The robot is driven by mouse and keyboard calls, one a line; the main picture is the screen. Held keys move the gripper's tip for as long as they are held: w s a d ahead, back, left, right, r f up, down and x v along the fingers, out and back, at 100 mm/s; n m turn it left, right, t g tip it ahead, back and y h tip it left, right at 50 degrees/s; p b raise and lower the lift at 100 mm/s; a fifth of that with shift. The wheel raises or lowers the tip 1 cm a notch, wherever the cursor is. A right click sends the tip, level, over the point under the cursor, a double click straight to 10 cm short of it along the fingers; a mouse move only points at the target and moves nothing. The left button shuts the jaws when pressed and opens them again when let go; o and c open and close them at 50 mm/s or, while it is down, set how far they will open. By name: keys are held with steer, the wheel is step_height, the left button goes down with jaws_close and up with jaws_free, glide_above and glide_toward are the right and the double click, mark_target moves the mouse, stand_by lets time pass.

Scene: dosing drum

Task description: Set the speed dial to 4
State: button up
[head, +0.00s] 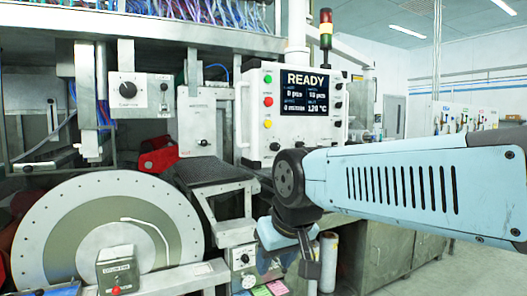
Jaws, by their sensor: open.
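I cannot read which dial is the speed dial. A black knob (127,89) sits on a grey box at the upper left, with small lettering that is too blurred to read. A small round dial (244,258) is on a pale panel low in the middle, to the left of my gripper. My gripper (290,262) hangs below the wrist of my pale blue arm, pointing down, to the right of that dial. It is open and appears apart from both dials. Its fingers are partly hidden and small in view.
A white control box (254,127) with a READY screen (307,92) and colored buttons stands at the center, with a signal tower (326,28) above. A large round drum disc (85,225) fills the lower left. A grey box with a red button (117,272) stands in front of it.

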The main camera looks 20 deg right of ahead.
steer(key=shift+o, duration=0.7)
steer(key=shift+w+d, duration=0.1)
steer(key=shift+o, duration=1.2)
steer(key=w+d+r+m+t+h, duration=0.1)
steer(key=w+d+r+t, duration=0.1)
steer(key=w, duration=0.5)
steer(key=w+d+r+m+t+h, duration=0.1)
steer(key=w+d+t, duration=0.1)
steer(key=w+d, duration=0.3)
steer(key=w+d+r+m+t+h, duration=0.1)
steer(key=w+d+r+t, duration=0.1)
steer(key=w, duration=0.7)
steer(key=shift+w+d+r+t, duration=0.35)
steer(key=shift+d+t, duration=0.25)
steer(key=shift+d, duration=0.35)
steer(key=t, duration=0.9)
glide_toward(277, 148)
steer(key=shift+m, duration=0.4)
steer(key=x, duration=0.8)
steer(key=shift+w, duration=0.35)
steer(key=shift+y, duration=0.3)
steer(key=c, duration=1)
